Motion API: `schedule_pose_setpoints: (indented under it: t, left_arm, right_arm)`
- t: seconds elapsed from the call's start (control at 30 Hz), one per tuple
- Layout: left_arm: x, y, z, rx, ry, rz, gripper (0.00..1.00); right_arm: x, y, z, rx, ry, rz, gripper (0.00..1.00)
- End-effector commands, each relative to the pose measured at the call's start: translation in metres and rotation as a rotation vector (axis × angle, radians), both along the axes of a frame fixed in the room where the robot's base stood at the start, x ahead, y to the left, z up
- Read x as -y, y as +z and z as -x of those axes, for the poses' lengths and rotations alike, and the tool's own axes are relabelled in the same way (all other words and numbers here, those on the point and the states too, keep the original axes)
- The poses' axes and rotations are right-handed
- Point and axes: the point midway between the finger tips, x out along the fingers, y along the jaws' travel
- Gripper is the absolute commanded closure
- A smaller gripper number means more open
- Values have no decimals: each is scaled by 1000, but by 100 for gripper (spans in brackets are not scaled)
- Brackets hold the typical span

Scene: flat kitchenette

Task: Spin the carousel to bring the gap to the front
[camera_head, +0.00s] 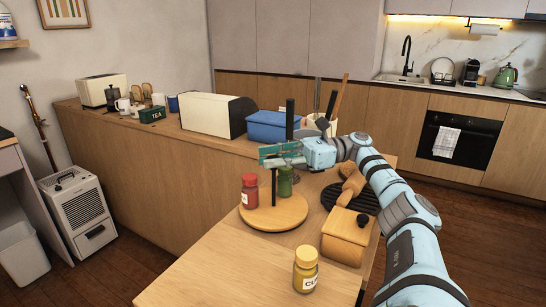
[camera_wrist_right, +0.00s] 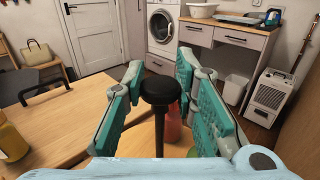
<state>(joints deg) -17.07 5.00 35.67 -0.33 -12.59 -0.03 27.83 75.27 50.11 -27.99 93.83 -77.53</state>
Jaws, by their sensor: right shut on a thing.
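The carousel (camera_head: 258,219) is a round wooden turntable on the counter with a thin dark centre post. A red jar (camera_head: 250,190) stands on its left side and a green jar (camera_head: 285,182) towards its back right. The front part of the disc is bare. My right gripper (camera_head: 272,156) is above the disc, shut on the post's black knob (camera_wrist_right: 160,90), which sits between the teal fingers in the right wrist view. A yellow jar (camera_head: 305,271) with a label starting "CU" stands on the counter in front, off the carousel. My left gripper is not in view.
A wooden box (camera_head: 345,240) with a dark knob stands right of the carousel, beside a dark round rack (camera_head: 365,198). Behind are a blue box (camera_head: 268,127), a cream bread bin (camera_head: 212,114) and a utensil holder. The counter left of the yellow jar is clear.

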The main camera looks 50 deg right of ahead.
Motion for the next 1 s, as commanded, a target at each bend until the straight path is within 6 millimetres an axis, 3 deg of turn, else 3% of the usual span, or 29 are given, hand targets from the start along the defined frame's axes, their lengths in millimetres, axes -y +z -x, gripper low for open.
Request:
schedule_pose_setpoints:
  t: [0.03,0.17,0.5,0.57,0.8,1.0]
  left_arm:
    - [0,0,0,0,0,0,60]
    - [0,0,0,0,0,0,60]
    - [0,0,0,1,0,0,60]
    - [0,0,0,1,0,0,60]
    - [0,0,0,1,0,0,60]
    - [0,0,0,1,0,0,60]
  right_arm:
    - [1,2,0,5,-5,-2,73]
    - [1,2,0,4,-4,-1,53]
    - [1,5,1,3,-1,1,53]
    - [1,12,1,6,-1,2,53]
    - [1,66,1,15,-1,-2,53]
    - [1,94,0,8,-2,-1,53]
